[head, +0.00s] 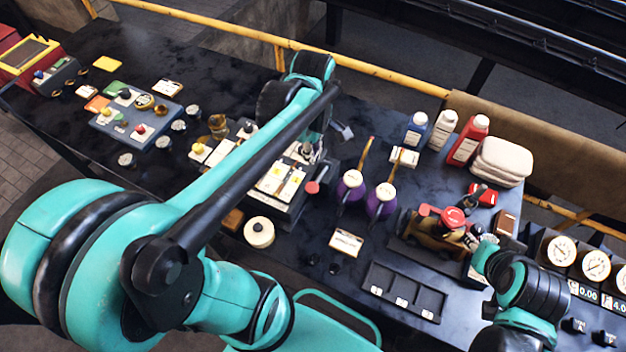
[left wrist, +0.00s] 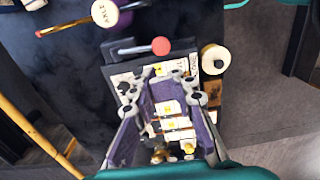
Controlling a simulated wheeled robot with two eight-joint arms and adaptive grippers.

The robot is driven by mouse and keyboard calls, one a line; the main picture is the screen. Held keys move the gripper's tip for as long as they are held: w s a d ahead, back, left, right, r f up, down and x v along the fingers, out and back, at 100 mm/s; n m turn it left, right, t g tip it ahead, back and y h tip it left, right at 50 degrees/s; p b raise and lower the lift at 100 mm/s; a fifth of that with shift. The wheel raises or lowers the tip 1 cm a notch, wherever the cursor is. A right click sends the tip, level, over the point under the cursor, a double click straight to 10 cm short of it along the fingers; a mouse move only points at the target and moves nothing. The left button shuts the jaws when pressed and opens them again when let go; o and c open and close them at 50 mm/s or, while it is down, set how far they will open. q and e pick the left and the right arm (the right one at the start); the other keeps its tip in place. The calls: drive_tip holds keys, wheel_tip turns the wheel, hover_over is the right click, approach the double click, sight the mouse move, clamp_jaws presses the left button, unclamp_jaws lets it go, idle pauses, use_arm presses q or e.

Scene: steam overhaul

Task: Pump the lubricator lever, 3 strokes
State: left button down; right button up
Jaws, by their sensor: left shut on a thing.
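The lubricator is a dark box (head: 278,208) with white and yellow labels on top, at the middle of the bench. A lever with a red knob (head: 312,187) is at its right side; the knob (left wrist: 160,46) also shows in the left wrist view, just beyond my fingertips. My left gripper (head: 306,152) reaches down over the box; in the left wrist view its fingers (left wrist: 162,88) stand a little apart over the labels. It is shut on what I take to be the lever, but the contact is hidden.
Two purple oil cans (head: 351,186) stand right of the box. A cream round container (head: 259,232) is in front. A dark tray (head: 402,298), gauges (head: 562,250), bottles (head: 466,142) and folded white cloths (head: 501,160) lie to the right. A yellow rail (head: 376,69) runs behind.

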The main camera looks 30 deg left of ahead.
sight(310, 193)
use_arm(q)
wheel_tip(310, 193, down, 13)
drive_tip(key=b, duration=0.3)
drive_tip(key=shift+r, duration=0.15)
drive_tip(key=f+t+b, duration=0.1)
drive_tip(key=s+f+t+b, duration=0.2)
drive_tip(key=f, duration=0.1)
drive_tip(key=shift+f, duration=0.1)
drive_tip(key=shift+s+f+b, duration=0.1)
drive_tip(key=shift+f+b, duration=0.25)
drive_tip(key=shift+d, duration=0.1)
drive_tip(key=shift+r, duration=0.15)
